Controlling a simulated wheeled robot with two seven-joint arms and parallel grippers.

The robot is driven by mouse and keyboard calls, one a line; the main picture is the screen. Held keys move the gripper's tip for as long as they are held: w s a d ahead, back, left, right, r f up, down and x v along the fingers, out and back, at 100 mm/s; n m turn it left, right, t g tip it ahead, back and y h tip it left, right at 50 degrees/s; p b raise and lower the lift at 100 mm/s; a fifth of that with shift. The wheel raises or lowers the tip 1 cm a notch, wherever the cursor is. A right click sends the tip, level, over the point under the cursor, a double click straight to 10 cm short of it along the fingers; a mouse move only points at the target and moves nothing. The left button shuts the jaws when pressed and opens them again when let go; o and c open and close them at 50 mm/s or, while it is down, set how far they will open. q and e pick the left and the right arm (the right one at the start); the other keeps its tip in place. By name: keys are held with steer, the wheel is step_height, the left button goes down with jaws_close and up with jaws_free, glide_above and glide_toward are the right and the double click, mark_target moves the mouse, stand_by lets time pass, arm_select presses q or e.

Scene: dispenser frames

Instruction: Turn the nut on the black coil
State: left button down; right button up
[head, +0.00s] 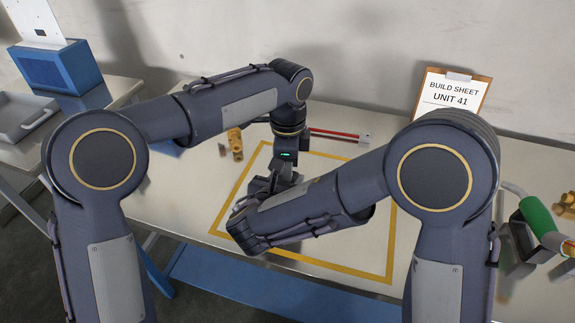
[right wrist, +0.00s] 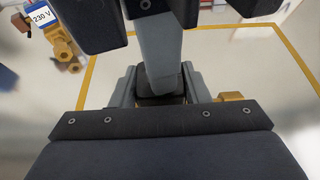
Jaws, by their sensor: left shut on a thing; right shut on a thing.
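The black coil seems to be the dark block (right wrist: 158,99) in the right wrist view, mostly hidden by the grippers. A bit of brass (right wrist: 231,97) shows beside it. My right gripper (right wrist: 160,88) is shut with its grey fingers on either side of the dark block; its own wrist hides it in the head view. My left gripper (head: 272,186) points down inside the yellow taped square and is shut, close to my right wrist. What it grips is hidden, and it also reaches in from the top of the right wrist view (right wrist: 160,60). I cannot make out the nut.
A brass fitting (head: 235,145) stands left of the taped square (head: 391,240); a 230 V label (right wrist: 42,16) is beside it. A red-and-grey tool (head: 340,135) lies behind. A clipboard (head: 452,92) leans at the back. A green cylinder (head: 537,214) is at right. The square's right part is clear.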

arm_select(q)
steer(key=shift+n, duration=1.9)
steer(key=shift+r, duration=0.1)
steer(key=c, duration=1.3)
jaws_free()
steer(key=shift+d, duration=0.1)
steer(key=shift+s, duration=0.1)
